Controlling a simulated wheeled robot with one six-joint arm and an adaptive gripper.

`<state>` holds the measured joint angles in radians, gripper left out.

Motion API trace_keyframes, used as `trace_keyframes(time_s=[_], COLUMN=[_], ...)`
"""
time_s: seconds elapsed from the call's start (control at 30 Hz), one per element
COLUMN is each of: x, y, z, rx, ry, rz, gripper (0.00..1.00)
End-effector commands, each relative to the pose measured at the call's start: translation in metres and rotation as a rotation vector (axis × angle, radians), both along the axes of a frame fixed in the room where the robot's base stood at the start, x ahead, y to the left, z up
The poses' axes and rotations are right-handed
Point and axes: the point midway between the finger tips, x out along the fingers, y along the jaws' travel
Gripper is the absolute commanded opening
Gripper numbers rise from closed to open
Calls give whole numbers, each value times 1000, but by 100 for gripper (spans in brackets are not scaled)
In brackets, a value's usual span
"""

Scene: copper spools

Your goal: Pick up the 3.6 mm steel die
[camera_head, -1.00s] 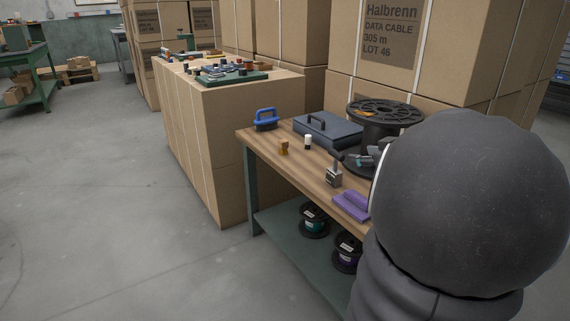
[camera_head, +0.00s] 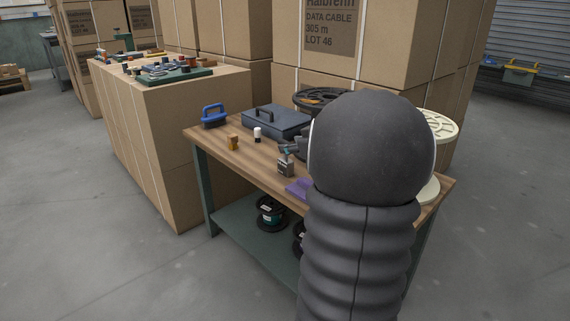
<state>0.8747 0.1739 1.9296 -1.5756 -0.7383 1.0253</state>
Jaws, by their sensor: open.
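I cannot make out for certain which thing is the 3.6 mm steel die. A small grey metal block (camera_head: 286,168) with a dark upright top stands on the wooden workbench (camera_head: 262,159). My gripper (camera_head: 290,148) shows only in small part, as dark and teal pieces just left of my large dark arm. It appears open, above or beside the grey block's top. I cannot tell whether they touch. My arm hides the rest of the gripper and much of the bench's right side.
On the bench are a blue-handled tool (camera_head: 213,115), a dark blue case (camera_head: 277,121), a brass-coloured piece (camera_head: 233,143), a white-topped piece (camera_head: 257,134), a purple item (camera_head: 297,187) and a black spool (camera_head: 318,97). A carton at left bears a green tray (camera_head: 180,75) of small parts.

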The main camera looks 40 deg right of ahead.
Motion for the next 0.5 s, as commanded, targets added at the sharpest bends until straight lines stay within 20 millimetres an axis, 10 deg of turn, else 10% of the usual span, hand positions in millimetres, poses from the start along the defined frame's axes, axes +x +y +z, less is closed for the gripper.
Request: trace_keyframes(time_s=[0.5], x=[32], y=[-1], z=[-13], rx=[1], ry=[0], rz=[-1], gripper=[44])
